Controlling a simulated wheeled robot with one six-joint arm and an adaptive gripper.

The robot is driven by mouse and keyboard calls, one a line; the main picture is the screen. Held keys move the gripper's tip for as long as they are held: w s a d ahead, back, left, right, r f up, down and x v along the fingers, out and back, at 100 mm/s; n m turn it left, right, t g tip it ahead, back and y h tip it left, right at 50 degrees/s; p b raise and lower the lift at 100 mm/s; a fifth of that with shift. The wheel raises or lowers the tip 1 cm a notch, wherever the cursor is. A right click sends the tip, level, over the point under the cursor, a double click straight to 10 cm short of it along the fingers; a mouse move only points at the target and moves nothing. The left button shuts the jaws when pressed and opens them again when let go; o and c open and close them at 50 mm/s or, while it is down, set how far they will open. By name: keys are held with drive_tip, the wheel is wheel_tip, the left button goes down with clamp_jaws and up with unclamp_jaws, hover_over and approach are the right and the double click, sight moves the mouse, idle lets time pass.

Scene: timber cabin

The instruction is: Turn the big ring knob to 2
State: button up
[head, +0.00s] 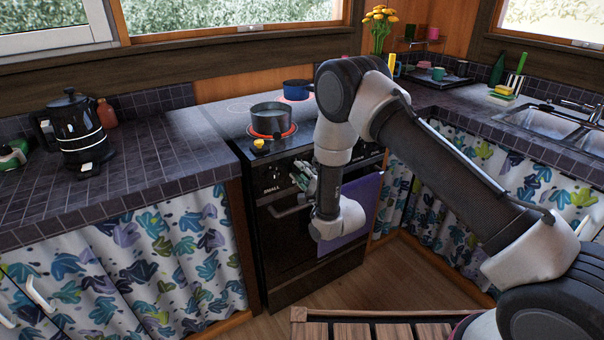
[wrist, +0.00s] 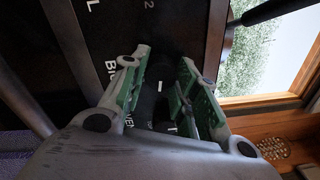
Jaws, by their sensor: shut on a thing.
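The black stove (head: 290,245) stands in the middle of the head view, with its knobs along the front panel. My gripper (head: 303,178) is at that panel, right of the printed word SMALL. In the wrist view my gripper's (wrist: 165,60) green-padded fingers are shut on a black knob (wrist: 151,98), one finger on each side. The printed word BIG is beside it, so this appears to be the big ring knob. A small white mark shows between the fingers, and a 2 is printed farther up the panel. The knob's setting cannot be read; the fingers hide part of the dial.
A grey pot (head: 271,117) sits on a glowing red ring, with a small yellow-topped object (head: 258,146) near the front edge. A blue pot (head: 298,89) is behind. A purple towel (head: 362,205) hangs on the oven front. A black kettle (head: 76,127) stands on the left counter.

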drive_tip(key=shift+d, duration=0.1)
drive_tip(key=o, duration=1)
drive_tip(key=v, duration=1.2)
